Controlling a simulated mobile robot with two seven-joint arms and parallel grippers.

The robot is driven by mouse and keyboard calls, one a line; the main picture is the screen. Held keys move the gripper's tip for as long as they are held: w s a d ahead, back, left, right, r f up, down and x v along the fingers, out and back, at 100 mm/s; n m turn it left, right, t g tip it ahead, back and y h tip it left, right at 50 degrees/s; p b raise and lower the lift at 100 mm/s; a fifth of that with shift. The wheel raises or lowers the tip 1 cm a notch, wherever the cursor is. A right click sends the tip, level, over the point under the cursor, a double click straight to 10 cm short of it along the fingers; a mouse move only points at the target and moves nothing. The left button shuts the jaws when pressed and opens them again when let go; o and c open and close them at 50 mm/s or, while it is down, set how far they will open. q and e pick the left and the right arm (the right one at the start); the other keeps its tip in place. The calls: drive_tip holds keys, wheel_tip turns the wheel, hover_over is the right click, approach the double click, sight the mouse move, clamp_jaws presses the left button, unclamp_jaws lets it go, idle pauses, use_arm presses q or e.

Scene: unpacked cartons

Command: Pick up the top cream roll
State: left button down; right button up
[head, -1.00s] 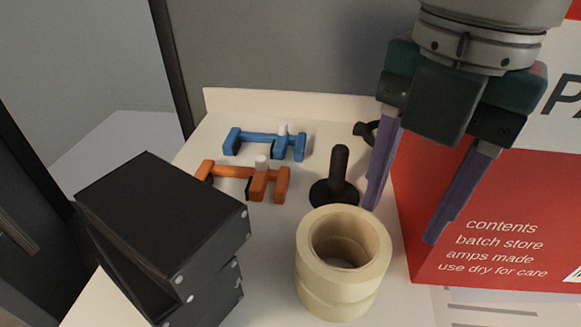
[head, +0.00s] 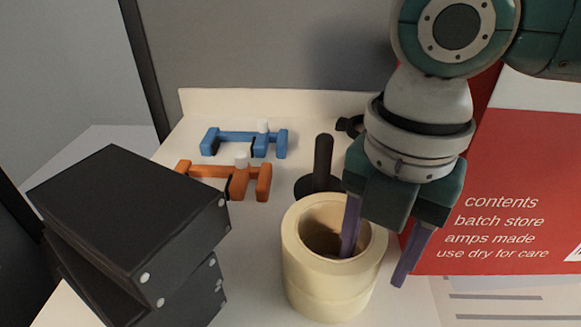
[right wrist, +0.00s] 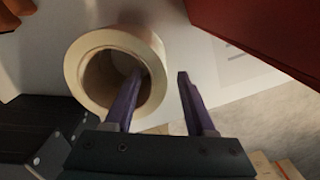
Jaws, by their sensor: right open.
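The top cream roll (head: 300,240) is stacked on a lower cream roll (head: 325,303) on the white surface. Both are upright with the hole facing up. My right gripper (head: 374,268) is open, with purple fingers pointing down. In the head view its left finger reaches into the roll's hole, and its right finger is outside, right of the roll. The right wrist view shows the top roll (right wrist: 80,60) with one finger over its hole and the other beside its outer wall. I cannot tell whether either finger touches it. My left gripper is not in view.
Black boxes (head: 130,215) are stacked at the left. A blue clamp (head: 240,142), an orange clamp (head: 225,178) and a black upright handle (head: 322,165) stand behind the rolls. A red carton (head: 520,190) stands close on the right.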

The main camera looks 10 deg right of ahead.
clamp_jaws()
idle(0.4)
idle(0.4)
